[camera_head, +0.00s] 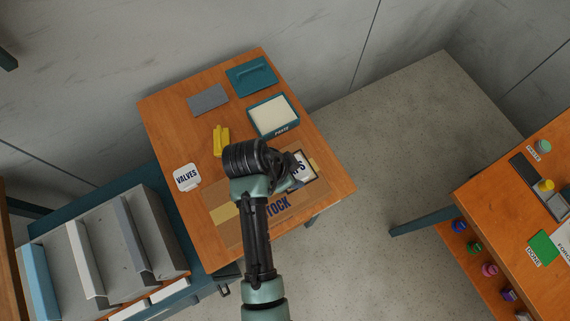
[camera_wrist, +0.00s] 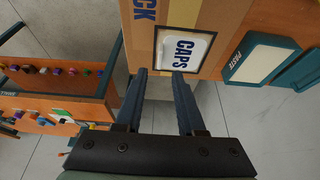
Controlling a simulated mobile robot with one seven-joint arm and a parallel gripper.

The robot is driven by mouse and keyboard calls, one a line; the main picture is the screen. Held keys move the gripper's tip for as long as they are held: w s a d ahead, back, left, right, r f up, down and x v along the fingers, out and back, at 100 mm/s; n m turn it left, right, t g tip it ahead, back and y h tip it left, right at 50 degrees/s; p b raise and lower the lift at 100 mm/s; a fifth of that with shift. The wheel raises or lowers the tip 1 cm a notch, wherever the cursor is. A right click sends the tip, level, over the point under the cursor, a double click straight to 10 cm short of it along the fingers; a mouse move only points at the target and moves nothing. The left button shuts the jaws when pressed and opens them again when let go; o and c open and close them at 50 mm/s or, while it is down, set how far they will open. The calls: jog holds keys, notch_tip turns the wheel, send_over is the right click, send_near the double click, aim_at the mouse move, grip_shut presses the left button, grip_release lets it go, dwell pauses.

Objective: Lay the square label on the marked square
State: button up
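A white label reading CAPS (camera_wrist: 184,51) lies inside a black-outlined square (camera_wrist: 156,62) on top of a cardboard box (camera_wrist: 150,14) marked STOCK. In the head view the CAPS label (camera_head: 299,167) is partly hidden by my arm, at the right end of the box (camera_head: 237,232). My gripper (camera_wrist: 160,73) is open, its two fingers apart with nothing between them. Its fingertips are by the near edge of the outlined square; I cannot tell their height above it. Another white label, reading VALVES (camera_head: 186,177), lies on the wooden table (camera_head: 170,122) left of the box.
A teal PASTE tray (camera_head: 296,126) with cream filling stands behind the box, near a teal lid (camera_head: 251,76), a grey slab (camera_head: 208,99) and a yellow object (camera_head: 220,142). A grey rack (camera_head: 150,237) is at lower left. Another wooden bench (camera_head: 490,190) is at right, across open floor.

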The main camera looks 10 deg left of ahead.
jog(key=v, duration=0.6)
jog(key=w+r+n+t+y, duration=0.15)
jog(key=w+r+t, duration=0.3)
jog(key=r, duration=0.45)
jog(key=w+a+r+n+t, duration=0.1)
jog(key=w+r+n+t, duration=0.15)
jog(key=w+r, duration=0.55)
jog(key=w+r+n+t+y, duration=0.1)
jog(key=w+r+t, duration=0.3)
jog(key=r, duration=0.7)
notch_tip(320, 180, up, 16)
jog(key=s+d+n+t+y, duration=0.1)
jog(key=d+n+t, duration=0.1)
jog(key=t, duration=0.4)
jog(key=s+d+r+n+t, duration=0.1)
jog(key=s+r+t, duration=0.3)
jog(key=r, duration=0.5)
jog(key=s+d+r+n+t, duration=0.1)
jog(key=s+r+n+t, duration=0.1)
jog(key=s+r, duration=0.6)
notch_tip(320, 180, up, 2)
jog(key=shift+s+r+n+t+b, duration=0.15)
jog(key=shift+s+n+t+b, duration=0.2)
jog(key=shift+t, duration=0.55)
